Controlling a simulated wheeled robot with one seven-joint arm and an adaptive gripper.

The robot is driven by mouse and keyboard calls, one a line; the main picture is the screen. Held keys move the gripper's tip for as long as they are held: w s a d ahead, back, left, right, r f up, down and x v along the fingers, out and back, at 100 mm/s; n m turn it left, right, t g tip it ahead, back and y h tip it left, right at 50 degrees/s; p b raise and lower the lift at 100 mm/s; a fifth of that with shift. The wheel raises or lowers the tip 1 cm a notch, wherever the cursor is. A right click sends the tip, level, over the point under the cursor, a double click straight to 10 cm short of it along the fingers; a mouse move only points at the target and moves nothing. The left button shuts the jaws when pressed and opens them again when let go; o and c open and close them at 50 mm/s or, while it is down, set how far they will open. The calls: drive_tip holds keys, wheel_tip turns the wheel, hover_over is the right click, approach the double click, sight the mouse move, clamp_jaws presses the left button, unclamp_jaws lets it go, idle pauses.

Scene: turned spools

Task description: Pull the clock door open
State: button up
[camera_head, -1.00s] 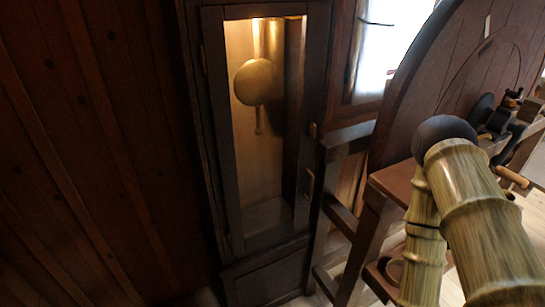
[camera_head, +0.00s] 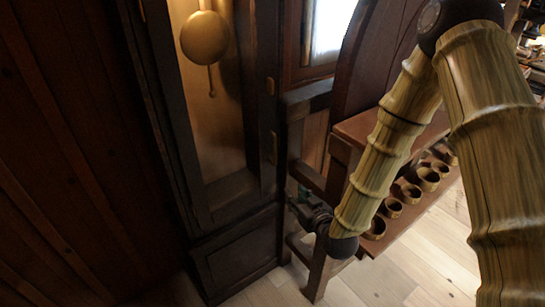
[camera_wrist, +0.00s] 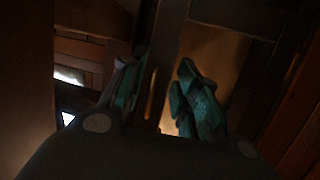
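The tall dark clock case has a glazed door (camera_head: 178,130) that looks closed, with a brass pendulum bob (camera_head: 205,38) behind it. A small upright handle (camera_head: 274,148) is on the door's right side. My gripper (camera_head: 297,197) is low in front of the case's right edge, below and right of the handle in the head view. In the dark wrist view, my gripper's green fingers (camera_wrist: 160,92) are spread apart and empty. A thin brass handle (camera_wrist: 152,93) shows between them, nearer the left finger; I cannot tell how far beyond the fingertips it is.
A reddish-brown bench (camera_head: 410,185) with several round wooden cups stands right of the clock, close to my forearm. Its wooden leg (camera_head: 322,262) is beside my gripper. A plank wall (camera_head: 60,180) is at left. Pale floor (camera_head: 385,275) is clear in front of the bench.

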drive_tip(key=w+a+r+n+t+y, duration=0.1)
drive_tip(key=w+a+r+t+y, duration=0.2)
drive_tip(key=r, duration=0.5)
drive_tip(key=h, duration=0.1)
hover_over(275, 162)
drive_tip(key=shift+w+p, duration=0.3)
drive_tip(key=shift+p, duration=0.05)
